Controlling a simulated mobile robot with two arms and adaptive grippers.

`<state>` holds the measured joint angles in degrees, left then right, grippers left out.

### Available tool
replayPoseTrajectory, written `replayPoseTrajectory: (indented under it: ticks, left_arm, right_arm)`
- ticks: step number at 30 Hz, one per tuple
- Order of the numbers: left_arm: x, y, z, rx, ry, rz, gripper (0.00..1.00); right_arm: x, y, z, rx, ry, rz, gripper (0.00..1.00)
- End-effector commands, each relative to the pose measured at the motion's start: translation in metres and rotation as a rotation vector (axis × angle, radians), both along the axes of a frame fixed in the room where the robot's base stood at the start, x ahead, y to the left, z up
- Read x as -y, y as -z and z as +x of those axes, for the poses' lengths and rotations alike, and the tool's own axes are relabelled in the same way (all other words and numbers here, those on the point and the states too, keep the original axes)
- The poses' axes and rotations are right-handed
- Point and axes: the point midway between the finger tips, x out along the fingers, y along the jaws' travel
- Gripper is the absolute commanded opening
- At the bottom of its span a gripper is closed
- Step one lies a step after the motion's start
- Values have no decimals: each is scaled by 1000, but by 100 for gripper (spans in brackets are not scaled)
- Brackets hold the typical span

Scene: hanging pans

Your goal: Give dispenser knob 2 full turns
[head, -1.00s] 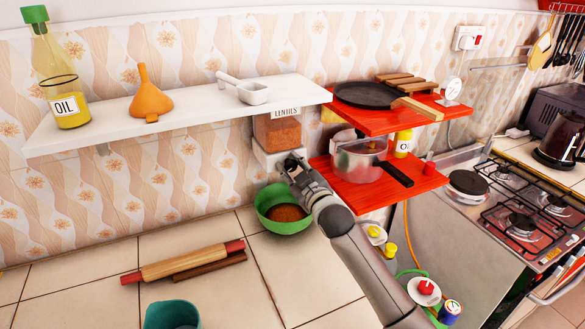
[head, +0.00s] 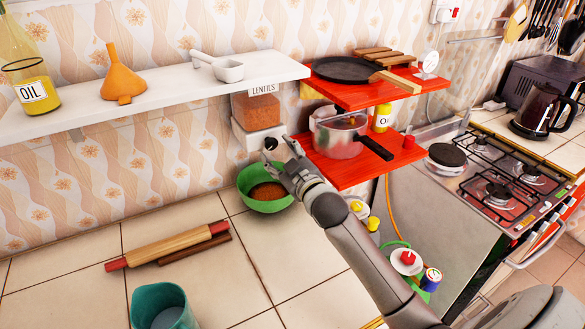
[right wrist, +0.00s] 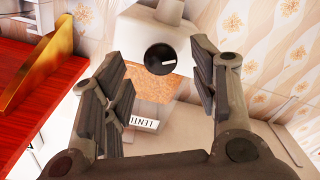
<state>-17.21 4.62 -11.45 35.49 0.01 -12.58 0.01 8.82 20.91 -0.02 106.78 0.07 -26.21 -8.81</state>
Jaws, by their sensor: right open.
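The lentils dispenser (head: 255,108) hangs under the white shelf, with a clear box of orange lentils and a white base. Its round black knob (head: 270,143) faces out from the base. In the right wrist view the knob (right wrist: 159,58) has a short white mark and lies between and beyond my fingers, apart from them. My right gripper (head: 281,160) is open and empty, just in front of and below the knob. A green bowl (head: 257,204) with lentils in it stands on the counter below the dispenser. My left gripper is not in view.
Red shelves (head: 345,168) with a pot (head: 335,142) and a dark pan (head: 343,70) stand close to the right of the dispenser. A rolling pin (head: 170,246) and a teal cup (head: 145,306) are on the counter. The tiles in the front middle are clear.

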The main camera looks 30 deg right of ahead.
Motion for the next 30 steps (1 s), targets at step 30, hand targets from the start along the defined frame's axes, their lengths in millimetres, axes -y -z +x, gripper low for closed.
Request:
replayPoseTrajectory:
  ticks: [30]
  left_arm:
    - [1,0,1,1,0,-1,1]
  right_arm:
    - [-5,0,-76,-1,0,0,54]
